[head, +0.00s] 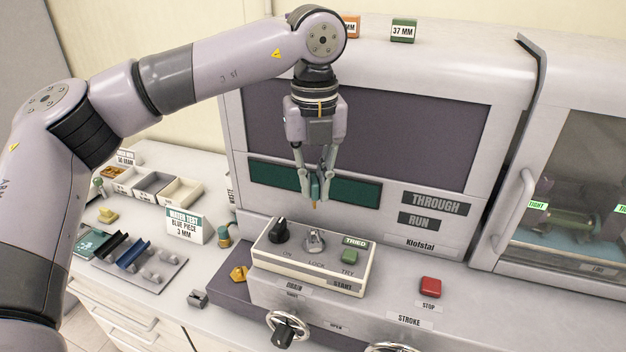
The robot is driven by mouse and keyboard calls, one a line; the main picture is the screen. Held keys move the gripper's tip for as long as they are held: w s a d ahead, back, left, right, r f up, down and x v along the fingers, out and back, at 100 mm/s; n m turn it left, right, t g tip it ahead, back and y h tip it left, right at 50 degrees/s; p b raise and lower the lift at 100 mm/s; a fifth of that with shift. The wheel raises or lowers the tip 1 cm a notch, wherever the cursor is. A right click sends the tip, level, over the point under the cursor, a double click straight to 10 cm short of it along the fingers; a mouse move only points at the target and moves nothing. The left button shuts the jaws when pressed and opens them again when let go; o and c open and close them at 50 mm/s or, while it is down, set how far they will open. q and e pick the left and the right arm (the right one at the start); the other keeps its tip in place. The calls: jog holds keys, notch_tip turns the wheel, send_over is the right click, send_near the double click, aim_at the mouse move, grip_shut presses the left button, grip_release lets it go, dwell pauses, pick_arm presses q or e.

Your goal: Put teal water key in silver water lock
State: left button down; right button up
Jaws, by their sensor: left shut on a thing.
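My left gripper (315,192) hangs from above with its fingers pointing down, shut on the small teal key (316,187). The fingers partly hide the key, and a small orange-brown tip shows below it. The silver lock (314,240) stands on top of the control box, above the label LOCK. The key and gripper are above the lock in the picture, apart from it, in front of the dark green panel. My right gripper is out of view.
The control box (358,282) also carries a black knob (279,231) and a green button (348,256) beside the lock. A red stop button (430,287) is to the right. A water test sign (186,227) and a rack of dark pieces (127,254) stand left.

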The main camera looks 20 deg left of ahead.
aim_at(314, 207)
pick_arm(q)
jog(key=shift+f, duration=0.1)
notch_tip(314, 207, down, 5)
jog(key=b, duration=0.5)
jog(key=shift+f, duration=0.3)
jog(key=shift+b, duration=0.5)
dwell(1.3)
jog(key=shift+f+b, duration=1.35)
jog(key=shift+f, duration=0.2)
jog(key=c, duration=1.6)
grip_release()
